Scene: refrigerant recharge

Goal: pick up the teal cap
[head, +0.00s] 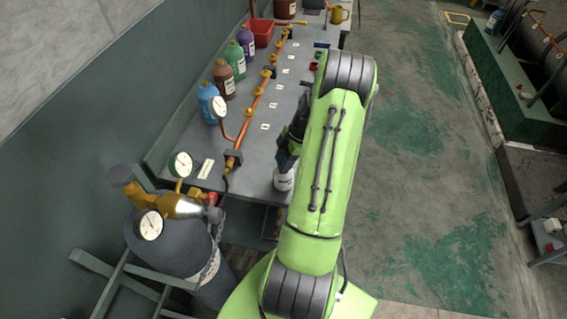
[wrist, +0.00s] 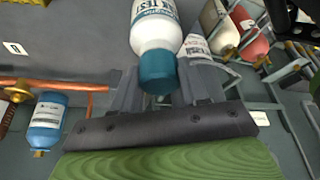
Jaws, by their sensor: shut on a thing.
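In the wrist view the teal cap (wrist: 158,70) sits between my two gripper fingers, at the neck end of a white bottle (wrist: 156,25) with a printed label. My gripper (wrist: 160,88) is shut on the cap, one finger on each side. No gap shows between cap and bottle. In the head view my gripper (head: 286,158) is low over the front edge of the grey bench, mostly behind my green arm. A white bottle (head: 284,180) shows just below it; its cap is hidden there.
The grey bench (head: 190,138) carries a copper pipe (head: 252,120) with brass fittings and gauges. Blue (head: 207,100), brown (head: 224,80), green and purple bottles line the wall. A dark gas cylinder (head: 165,245) stands at front left. Floor at right is clear.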

